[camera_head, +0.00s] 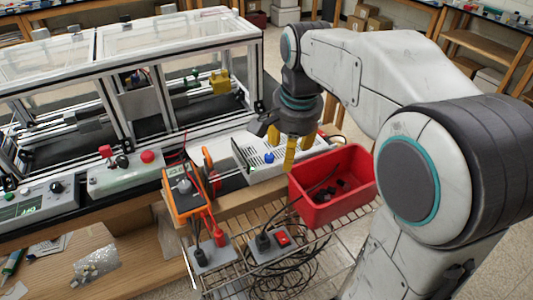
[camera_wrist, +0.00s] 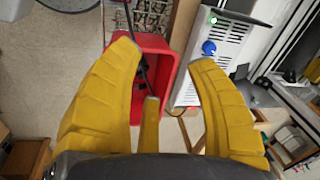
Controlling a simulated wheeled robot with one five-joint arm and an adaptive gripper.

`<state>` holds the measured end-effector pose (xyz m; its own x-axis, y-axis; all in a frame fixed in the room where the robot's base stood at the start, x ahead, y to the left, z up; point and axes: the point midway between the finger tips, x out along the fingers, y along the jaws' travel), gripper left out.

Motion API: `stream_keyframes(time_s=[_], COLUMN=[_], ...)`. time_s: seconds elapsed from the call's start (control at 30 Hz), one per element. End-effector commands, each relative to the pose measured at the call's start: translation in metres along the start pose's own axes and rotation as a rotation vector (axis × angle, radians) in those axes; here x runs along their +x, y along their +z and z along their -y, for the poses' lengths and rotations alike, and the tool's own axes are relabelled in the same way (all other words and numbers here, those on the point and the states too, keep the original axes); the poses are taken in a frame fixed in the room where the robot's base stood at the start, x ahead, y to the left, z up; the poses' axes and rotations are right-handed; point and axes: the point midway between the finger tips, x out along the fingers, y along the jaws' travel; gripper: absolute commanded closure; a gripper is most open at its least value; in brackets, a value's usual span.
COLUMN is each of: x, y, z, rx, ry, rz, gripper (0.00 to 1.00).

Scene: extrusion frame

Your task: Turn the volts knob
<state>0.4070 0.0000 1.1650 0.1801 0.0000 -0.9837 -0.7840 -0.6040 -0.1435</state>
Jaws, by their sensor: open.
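A white vented box (camera_head: 283,163) stands at the end of the bench and carries a blue knob (camera_head: 269,158). In the wrist view the same blue knob (camera_wrist: 209,47) sits on the box face near a lit green spot. No volts label can be read, so I cannot be sure which knob is the volts one. My gripper (camera_head: 282,150) hangs over the box from the right, its yellow fingers near the knob. In the wrist view my gripper (camera_wrist: 164,52) has its fingers spread, with nothing between them. The blue knob lies beyond the right finger's tip.
A red bin (camera_head: 335,205) with dark items stands right of the box on a wire rack. An orange multimeter (camera_head: 183,190), a box with a red button (camera_head: 147,157) and a box with a black knob (camera_head: 57,187) stand left. A framed enclosure (camera_head: 180,45) stands behind.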

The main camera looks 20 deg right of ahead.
Motion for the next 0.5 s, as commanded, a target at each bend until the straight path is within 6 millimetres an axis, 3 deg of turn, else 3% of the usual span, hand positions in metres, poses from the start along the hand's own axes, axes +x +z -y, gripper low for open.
stream_keyframes(time_s=[0.2, 0.5], x=[0.039, 0.087], y=[-0.038, -0.067], z=[0.050, 0.089], rx=[0.362, 0.722], ry=[0.074, 0.152], rz=[0.037, 0.045], gripper=[0.49, 0.49])
